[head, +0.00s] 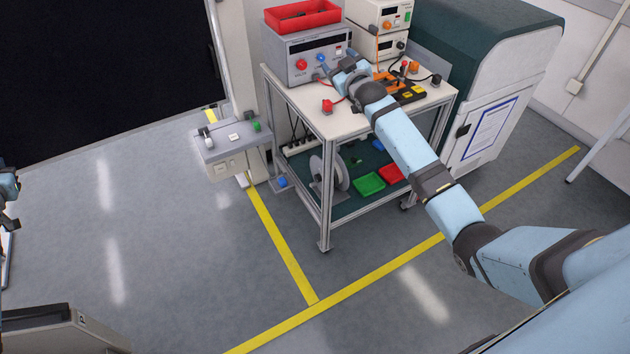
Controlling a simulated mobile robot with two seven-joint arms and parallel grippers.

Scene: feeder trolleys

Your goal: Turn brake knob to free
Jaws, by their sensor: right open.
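No part can be made out for certain as the brake knob, and no free marking is legible. A grey control unit (302,50) on the trolley has a red knob (301,64) and a blue knob (320,57) on its front. My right gripper (334,69) is open, close in front of this panel by the blue knob; contact cannot be told. My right arm hides part of the trolley top. My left gripper (8,218) shows only in part at the left edge, far from the trolley, and its jaws are unclear.
The trolley (325,220) has a white top with a red plug (327,106), cables and a black-orange device (408,93). A red tray (302,15) sits on the control unit. A grey ledge box (228,138) stands left, a green-topped cabinet (490,45) right.

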